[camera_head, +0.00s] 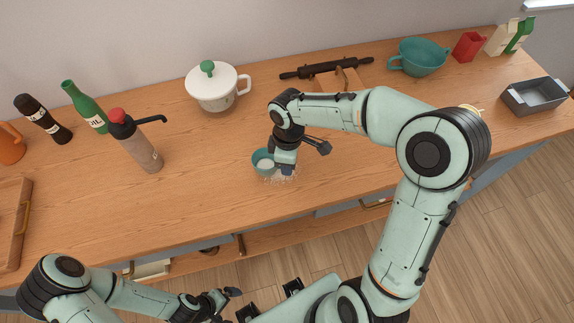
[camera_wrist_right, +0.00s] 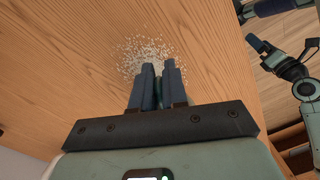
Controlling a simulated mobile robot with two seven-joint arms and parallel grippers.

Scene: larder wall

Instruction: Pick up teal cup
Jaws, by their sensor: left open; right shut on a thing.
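The small teal cup (camera_head: 261,158) is near the middle of the wooden counter, with white grains inside. My right gripper (camera_head: 283,166) is at the cup's right side, shut on it; the fingers hide part of the cup. In the right wrist view, a teal sliver shows between the closed fingers (camera_wrist_right: 158,80). White grains (camera_wrist_right: 145,52) are scattered on the wood by the fingertips. I cannot tell whether the cup touches the counter. My left gripper (camera_head: 226,297) is open and empty, low in front of the counter.
A pump bottle (camera_head: 138,145) and a green bottle (camera_head: 87,109) stand left. A grey tin (camera_head: 533,97) sits right. Counter left of the cup is clear.

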